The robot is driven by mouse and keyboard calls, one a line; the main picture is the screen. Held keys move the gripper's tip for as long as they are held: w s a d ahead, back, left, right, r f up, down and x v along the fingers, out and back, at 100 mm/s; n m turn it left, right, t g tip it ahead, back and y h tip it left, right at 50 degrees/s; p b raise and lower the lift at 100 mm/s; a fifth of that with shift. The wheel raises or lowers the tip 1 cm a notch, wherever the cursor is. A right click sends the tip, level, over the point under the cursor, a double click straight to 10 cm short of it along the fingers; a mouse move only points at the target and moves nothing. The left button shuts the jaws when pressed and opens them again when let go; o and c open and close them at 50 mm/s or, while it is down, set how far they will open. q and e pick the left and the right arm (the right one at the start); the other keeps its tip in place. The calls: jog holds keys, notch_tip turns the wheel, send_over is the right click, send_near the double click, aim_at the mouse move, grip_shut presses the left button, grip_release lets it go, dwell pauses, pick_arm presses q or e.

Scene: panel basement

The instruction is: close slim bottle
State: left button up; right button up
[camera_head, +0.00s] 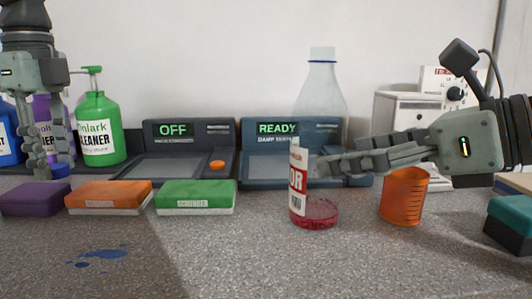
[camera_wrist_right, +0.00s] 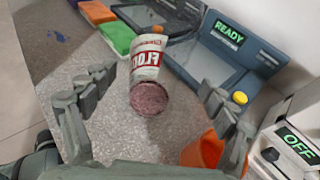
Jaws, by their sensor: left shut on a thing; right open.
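In the right wrist view the bottle (camera_wrist_right: 148,60) is ahead, between the spread fingers. My right gripper (camera_head: 322,166) is open beside it at mid height; whether it touches is unclear. My left gripper (camera_head: 50,172) points down at the far left, above the purple sponge. It is shut on a small blue cap (camera_head: 62,170), partly hidden by its fingers. The bottle's top edge shows no cap.
Purple (camera_head: 35,200), orange (camera_head: 108,196) and green (camera_head: 195,196) sponges lie in a row. An orange cup (camera_head: 404,196) stands right of the bottle, under my right arm. Display panels, a green spray bottle (camera_head: 98,130) and a large clear bottle (camera_head: 322,90) are behind. The front counter is free except for a blue spill (camera_head: 98,256).

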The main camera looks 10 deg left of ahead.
aim_at(317, 156)
pick_arm(q)
jog(key=shift+r, duration=0.15)
pick_arm(e)
jog(key=x, duration=0.4)
jog(key=shift+s+a+r, duration=0.1)
jog(key=shift+s+a, duration=0.05)
jog(key=shift+a, duration=0.1)
jog(key=shift+w+a+f, duration=0.2)
jog(key=shift+w+a, duration=0.1)
jog(key=shift+a, duration=0.1)
jog(key=shift+c, duration=0.3)
jog(key=c, duration=1.2)
pick_arm(q)
jog(key=shift+r, duration=0.1)
pick_arm(e)
jog(key=shift+r, duration=0.15)
jog(key=shift+c, duration=0.2)
